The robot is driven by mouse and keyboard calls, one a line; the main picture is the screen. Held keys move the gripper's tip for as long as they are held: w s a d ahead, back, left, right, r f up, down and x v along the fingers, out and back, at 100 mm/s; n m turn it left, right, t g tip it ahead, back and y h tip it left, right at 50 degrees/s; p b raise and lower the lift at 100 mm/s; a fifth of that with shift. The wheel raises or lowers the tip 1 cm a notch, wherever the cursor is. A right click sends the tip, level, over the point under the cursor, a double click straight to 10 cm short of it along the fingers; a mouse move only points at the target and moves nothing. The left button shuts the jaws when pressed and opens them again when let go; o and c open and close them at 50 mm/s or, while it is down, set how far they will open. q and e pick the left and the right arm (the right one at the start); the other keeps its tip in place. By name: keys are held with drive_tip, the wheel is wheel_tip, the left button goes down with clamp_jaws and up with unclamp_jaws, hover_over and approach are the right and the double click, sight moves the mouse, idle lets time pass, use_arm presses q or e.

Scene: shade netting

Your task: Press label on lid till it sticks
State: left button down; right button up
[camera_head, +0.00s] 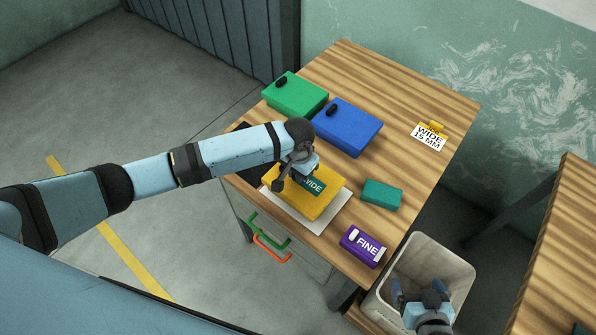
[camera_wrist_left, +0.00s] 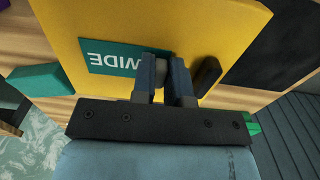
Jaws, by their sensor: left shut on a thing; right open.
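A yellow box (camera_head: 321,207) lies on a white sheet (camera_head: 310,222) on the wooden table. A teal label marked WIDE (camera_head: 313,184) lies against or just above its lid; it also shows in the left wrist view (camera_wrist_left: 112,58). My left gripper (camera_head: 296,178) is at the label's end over the yellow lid, and in the left wrist view its fingers (camera_wrist_left: 167,72) are shut on that end. The fingers hide part of the label, and I cannot tell whether it sits fully flat. My right gripper (camera_head: 420,291) is open and empty over the grey bin.
Green (camera_head: 295,95) and blue (camera_head: 347,128) boxes stand behind the yellow one. A teal block (camera_head: 382,195), a purple FINE box (camera_head: 363,246) and a WIDE 15 MM card (camera_head: 429,137) are to the right. The grey bin (camera_head: 447,257) stands beside the table.

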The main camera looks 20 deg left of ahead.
use_arm(q)
drive_tip(key=c, duration=1.1)
unclamp_jaws()
drive_tip(key=shift+f, duration=0.1)
drive_tip(key=shift+o, duration=0.2)
wheel_tip(320, 180, up, 14)
drive_tip(key=b, duration=0.1)
drive_tip(key=shift+b, duration=0.3)
